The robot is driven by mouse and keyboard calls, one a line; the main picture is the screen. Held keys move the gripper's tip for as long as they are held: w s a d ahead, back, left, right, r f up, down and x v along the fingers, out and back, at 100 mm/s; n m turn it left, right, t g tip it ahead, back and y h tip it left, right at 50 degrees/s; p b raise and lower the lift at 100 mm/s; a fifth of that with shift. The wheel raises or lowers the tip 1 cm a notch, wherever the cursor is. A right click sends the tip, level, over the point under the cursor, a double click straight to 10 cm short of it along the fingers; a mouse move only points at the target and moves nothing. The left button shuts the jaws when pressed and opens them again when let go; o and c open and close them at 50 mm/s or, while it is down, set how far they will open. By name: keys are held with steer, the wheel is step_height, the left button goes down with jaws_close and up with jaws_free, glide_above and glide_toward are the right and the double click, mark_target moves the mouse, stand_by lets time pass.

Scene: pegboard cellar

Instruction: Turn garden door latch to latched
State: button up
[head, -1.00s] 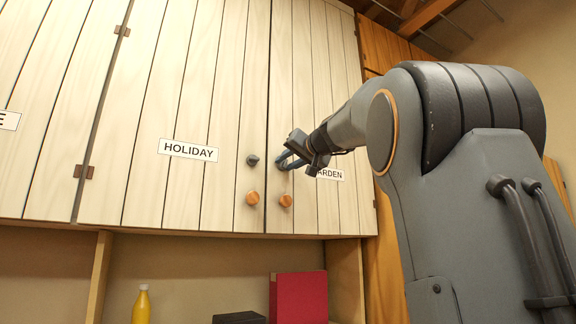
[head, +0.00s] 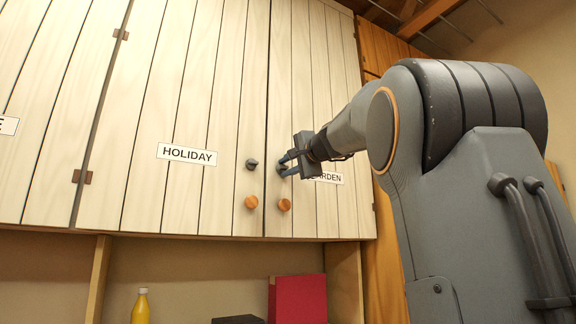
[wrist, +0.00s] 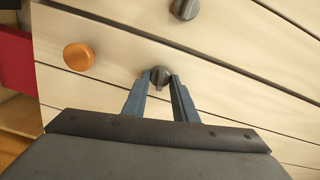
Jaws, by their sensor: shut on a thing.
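The garden door (head: 300,90) is a pale plank door, closed, with a partly covered label (head: 330,177) reading "...RDEN". Its latch (wrist: 160,76) is a small dark grey turn knob, seen in the wrist view between my fingertips. My gripper (head: 284,163) reaches it from the right in the head view. Its two blue-grey fingers (wrist: 160,88) are shut on the knob, one on each side. In the head view the fingers mostly hide the latch. An orange round knob (head: 284,205) sits below it on the same door.
The holiday door (head: 187,155) is to the left, with its own dark latch (head: 252,163) and orange knob (head: 251,202) close by. Below the cabinet are a yellow bottle (head: 141,307), a red box (head: 298,299) and a dark box (head: 238,319).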

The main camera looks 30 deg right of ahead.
steer(key=shift+m+p, duration=0.3)
steer(key=shift+m, duration=0.8)
steer(key=o, duration=1)
steer(key=shift+s+d+b, duration=0.15)
steer(key=shift+s+b, duration=1.45)
steer(key=shift+s, duration=2.3)
steer(key=shift+d, duration=0.1)
